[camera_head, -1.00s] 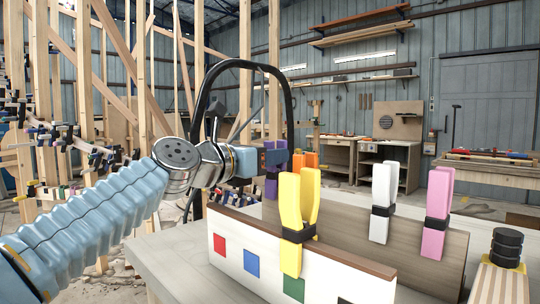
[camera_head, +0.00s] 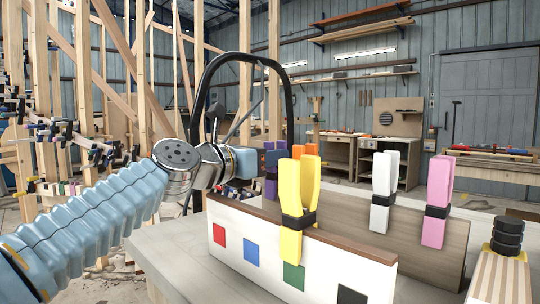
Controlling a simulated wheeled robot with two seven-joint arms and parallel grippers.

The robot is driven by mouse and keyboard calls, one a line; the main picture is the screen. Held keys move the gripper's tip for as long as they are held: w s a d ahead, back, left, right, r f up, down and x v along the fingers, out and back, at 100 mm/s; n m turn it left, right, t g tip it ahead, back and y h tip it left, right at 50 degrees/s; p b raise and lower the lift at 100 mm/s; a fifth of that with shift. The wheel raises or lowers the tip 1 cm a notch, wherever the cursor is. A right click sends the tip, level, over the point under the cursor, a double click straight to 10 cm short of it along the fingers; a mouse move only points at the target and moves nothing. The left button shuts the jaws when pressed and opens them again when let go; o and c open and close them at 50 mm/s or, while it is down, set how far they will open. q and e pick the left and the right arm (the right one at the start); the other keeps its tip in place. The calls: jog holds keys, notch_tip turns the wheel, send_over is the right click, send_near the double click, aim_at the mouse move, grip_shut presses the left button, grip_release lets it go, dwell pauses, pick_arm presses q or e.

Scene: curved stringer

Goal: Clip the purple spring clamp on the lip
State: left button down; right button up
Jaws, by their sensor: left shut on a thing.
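The lip is the brown top edge (camera_head: 330,243) of the white front board (camera_head: 300,268), which has red, blue, green and black squares. A yellow clamp (camera_head: 298,195) sits on this lip above the green square. My right gripper is not in view.
An orange clamp (camera_head: 309,152) stands behind the yellow one. A white clamp (camera_head: 383,190) and a pink clamp (camera_head: 438,200) sit on the rear board (camera_head: 400,240). A striped wooden piece with a black knob (camera_head: 507,236) stands at the right.

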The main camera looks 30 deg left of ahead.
pick_arm(q)
jog(key=c, duration=0.8)
grip_release()
